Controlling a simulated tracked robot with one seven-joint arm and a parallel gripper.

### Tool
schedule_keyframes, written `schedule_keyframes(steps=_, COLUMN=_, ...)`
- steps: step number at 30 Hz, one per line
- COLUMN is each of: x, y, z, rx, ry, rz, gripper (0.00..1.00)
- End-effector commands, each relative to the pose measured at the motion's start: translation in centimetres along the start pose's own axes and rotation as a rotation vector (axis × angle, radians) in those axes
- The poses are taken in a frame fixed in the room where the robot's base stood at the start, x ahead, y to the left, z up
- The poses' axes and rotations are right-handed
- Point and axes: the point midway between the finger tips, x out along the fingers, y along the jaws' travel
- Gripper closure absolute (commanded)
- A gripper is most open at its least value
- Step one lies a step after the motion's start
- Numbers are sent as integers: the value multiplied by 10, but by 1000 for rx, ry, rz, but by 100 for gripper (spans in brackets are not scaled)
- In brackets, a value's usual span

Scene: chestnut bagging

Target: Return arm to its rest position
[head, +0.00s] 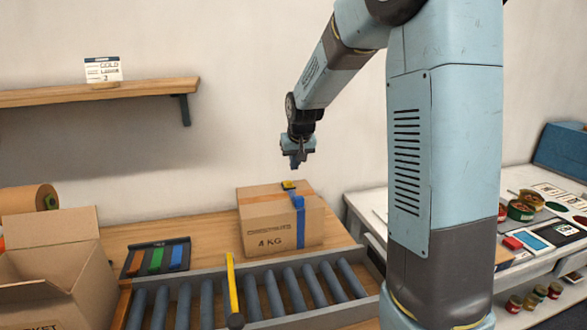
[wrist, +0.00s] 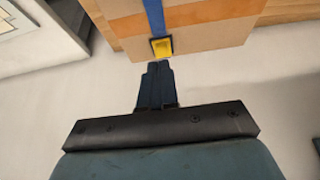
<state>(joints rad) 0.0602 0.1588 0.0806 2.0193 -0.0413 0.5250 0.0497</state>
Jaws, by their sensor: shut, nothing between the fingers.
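My gripper (head: 296,163) hangs above the closed cardboard box in the head view, pointing down, apart from the box. In the wrist view my gripper (wrist: 158,66) has its dark fingers together with nothing between them. The closed box (head: 280,230) is marked "4 KG" and stands on the wooden table, with blue tape over its top and side. A small yellow piece (head: 289,185) lies on its top by the tape. In the wrist view the box top (wrist: 215,28), the blue tape (wrist: 155,15) and the yellow piece (wrist: 162,46) show beyond the fingertips.
A roller conveyor (head: 262,262) with a yellow bar (head: 232,285) runs along the front. An open carton (head: 50,262) and a tray of coloured strips (head: 157,257) stand at left. A wall shelf (head: 100,92) is upper left. A side table (head: 540,235) at right carries jars and cards.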

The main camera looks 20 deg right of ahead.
Motion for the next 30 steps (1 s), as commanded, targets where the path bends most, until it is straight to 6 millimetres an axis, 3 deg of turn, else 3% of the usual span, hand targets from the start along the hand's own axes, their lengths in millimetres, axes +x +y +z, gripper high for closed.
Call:
schedule_keyframes(steps=13, x=-5, y=0, z=1, rx=0, ry=0, rz=0, gripper=100)
schedule_keyframes(steps=17, x=-16, y=0, z=6, rx=-1, ry=2, rz=2, gripper=100)
schedule_keyframes(steps=23, x=-64, y=1, z=33, rx=-4, ry=12, rz=10, gripper=100)
schedule_keyframes(steps=30, x=-124, y=2, z=81, rx=-6, ry=23, rz=17, gripper=100)
